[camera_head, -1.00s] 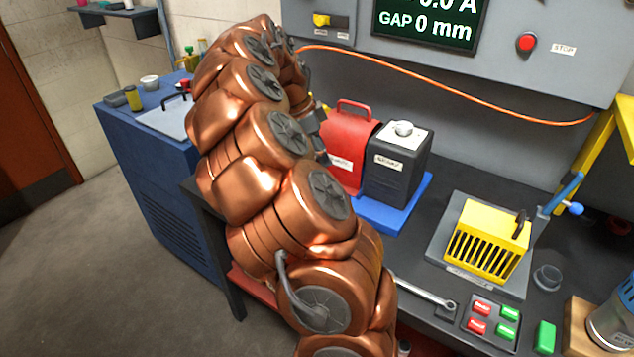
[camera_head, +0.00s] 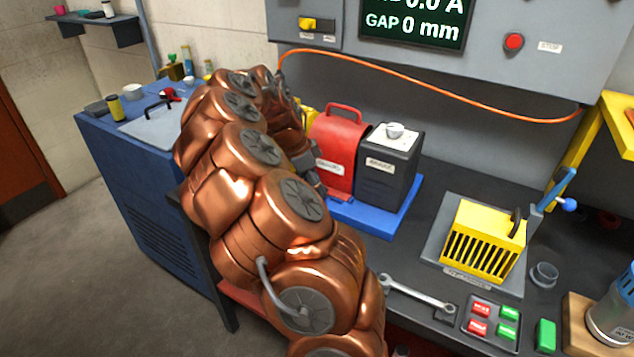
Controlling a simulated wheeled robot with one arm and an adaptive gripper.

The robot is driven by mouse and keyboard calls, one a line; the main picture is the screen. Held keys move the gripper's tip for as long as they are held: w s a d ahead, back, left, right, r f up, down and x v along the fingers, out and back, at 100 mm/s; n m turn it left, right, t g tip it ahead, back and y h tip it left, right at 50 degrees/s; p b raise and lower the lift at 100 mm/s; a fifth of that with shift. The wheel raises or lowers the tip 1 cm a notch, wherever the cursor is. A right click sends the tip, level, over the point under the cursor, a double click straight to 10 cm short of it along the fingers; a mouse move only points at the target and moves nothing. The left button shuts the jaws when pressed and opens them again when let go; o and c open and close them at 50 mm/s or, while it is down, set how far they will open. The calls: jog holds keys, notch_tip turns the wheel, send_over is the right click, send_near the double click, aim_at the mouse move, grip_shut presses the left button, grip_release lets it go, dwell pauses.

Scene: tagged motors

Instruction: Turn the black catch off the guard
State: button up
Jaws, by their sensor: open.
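The yellow slotted guard (camera_head: 484,242) sits on a grey plate on the bench at the right. The black catch (camera_head: 516,222) stands upright at the guard's top right edge, close to a blue-handled lever. My copper arm fills the middle left. My gripper (camera_head: 312,174) shows only in part as dark grey pieces behind the arm, beside the red case. It is open, its fingertips are mostly hidden, and it is well left of the guard and apart from the catch.
A red case (camera_head: 338,150) and a black box (camera_head: 388,175) stand on a blue tray between my gripper and the guard.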

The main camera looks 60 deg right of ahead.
jog(key=shift+d+f, duration=0.1)
jog(key=shift+f, duration=0.1)
grip_shut()
dwell(0.5)
